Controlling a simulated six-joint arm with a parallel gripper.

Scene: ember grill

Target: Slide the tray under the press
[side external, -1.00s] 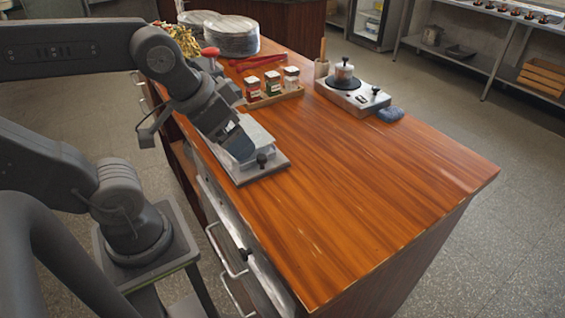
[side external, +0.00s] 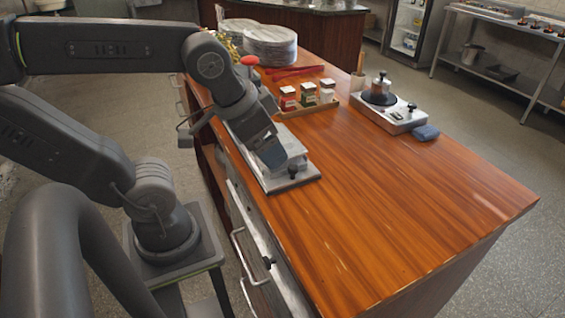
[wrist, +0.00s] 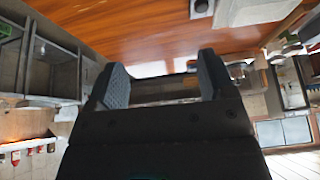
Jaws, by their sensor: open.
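The tray is a flat silver-grey plate (side external: 298,184) with a black knob (side external: 292,172) at its near end, at the left edge of the wooden counter. My gripper (side external: 286,150) is above the tray, close to the knob and apparently tilted. In the wrist view my gripper (wrist: 163,82) is open, with its two dark fingers apart and nothing between them. The black knob shows at the top edge of that view (wrist: 201,8), outside the fingers. The press is mostly hidden behind my wrist; a red knob (side external: 249,60) shows just above the wrist.
A rack of spice jars (side external: 307,98) stands behind the tray. Round stacked lids (side external: 269,42) stand at the far end. The front counter (side external: 410,210) is clear.

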